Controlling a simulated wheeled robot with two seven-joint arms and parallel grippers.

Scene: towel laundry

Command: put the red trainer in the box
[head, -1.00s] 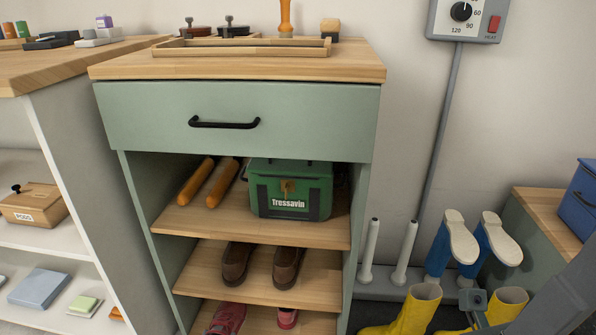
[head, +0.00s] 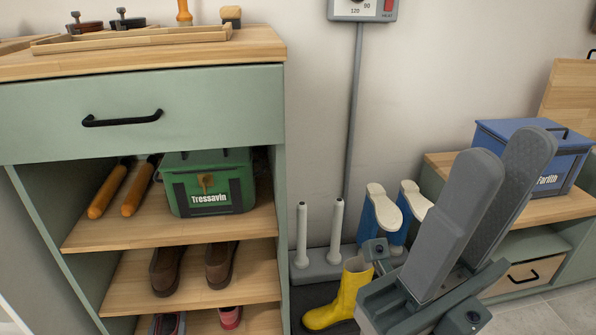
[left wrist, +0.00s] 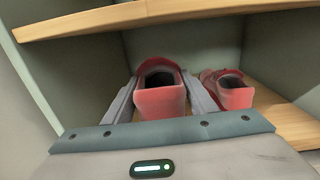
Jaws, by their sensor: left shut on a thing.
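Two red trainers stand on the bottom shelf of the green cabinet. In the left wrist view my left gripper (left wrist: 160,98) has one finger on each side of the left red trainer (left wrist: 160,103) and is shut on it. The right red trainer (left wrist: 236,93) stands beside it, outside the fingers. In the head view only the top of the right trainer (head: 230,317) shows at the lower edge. A green box (head: 210,183) marked "Tressavin" stands on the upper shelf. A blue box (head: 540,165) stands on a low cabinet at the right. My right gripper (head: 495,150) is raised, open and empty.
Brown shoes (head: 220,265) stand on the shelf above the trainers, and that board (head: 250,275) lies close overhead.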

